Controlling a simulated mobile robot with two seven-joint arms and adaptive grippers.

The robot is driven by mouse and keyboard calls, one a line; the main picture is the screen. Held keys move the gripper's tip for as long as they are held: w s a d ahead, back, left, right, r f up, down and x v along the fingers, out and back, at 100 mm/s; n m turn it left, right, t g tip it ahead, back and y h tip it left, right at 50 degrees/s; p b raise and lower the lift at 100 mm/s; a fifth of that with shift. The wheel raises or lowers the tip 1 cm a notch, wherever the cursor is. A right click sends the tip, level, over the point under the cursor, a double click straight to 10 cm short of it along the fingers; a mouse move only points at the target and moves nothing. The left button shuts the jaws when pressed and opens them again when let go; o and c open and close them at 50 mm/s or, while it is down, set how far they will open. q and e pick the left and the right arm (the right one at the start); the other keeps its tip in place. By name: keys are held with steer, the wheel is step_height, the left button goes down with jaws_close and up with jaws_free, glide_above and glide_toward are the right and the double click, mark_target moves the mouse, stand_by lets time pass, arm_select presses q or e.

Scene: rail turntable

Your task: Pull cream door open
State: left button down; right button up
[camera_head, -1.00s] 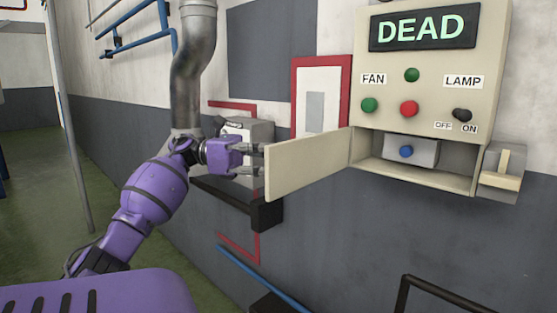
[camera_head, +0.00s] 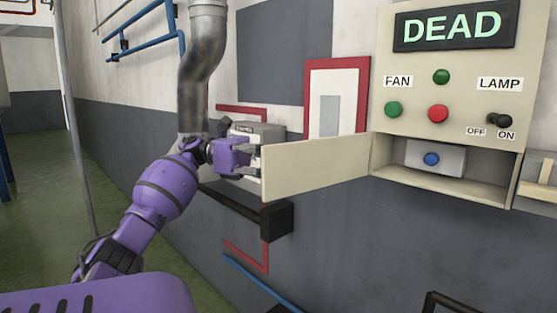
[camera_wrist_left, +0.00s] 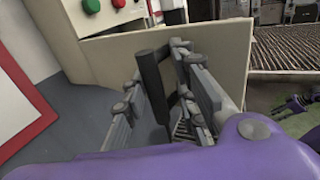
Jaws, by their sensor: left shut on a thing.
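The cream door (camera_head: 315,166) stands swung out from the left side of the cream panel box (camera_head: 385,110), with its compartment open. My left gripper (camera_head: 252,158) is at the door's free edge, on its far side. In the left wrist view, the fingers (camera_wrist_left: 158,90) are shut around a dark upright handle bar (camera_wrist_left: 150,75) in front of the cream door (camera_wrist_left: 225,48). The head view hides this bar behind the door. A small purple and dark part, seemingly my right gripper (camera_wrist_left: 295,103), shows at the right of the wrist view; its fingers are too small to judge.
Inside the compartment is a grey block with a blue button (camera_head: 431,159). The panel has a DEAD display (camera_head: 452,26), coloured buttons and a toggle (camera_head: 500,121). A grey box (camera_head: 262,137), a pipe (camera_head: 197,80) and a black block (camera_head: 277,221) are near my left arm.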

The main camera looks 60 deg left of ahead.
arm_select(q)
steer(key=shift+w+a, duration=0.1)
steer(key=shift+w, duration=0.1)
steer(key=c, duration=1.8)
jaws_free()
steer(key=shift+o, duration=0.6)
steer(key=shift+w+f, duration=0.1)
steer(key=shift+w, duration=0.2)
steer(key=shift+s, duration=0.1)
steer(key=v, duration=1.2)
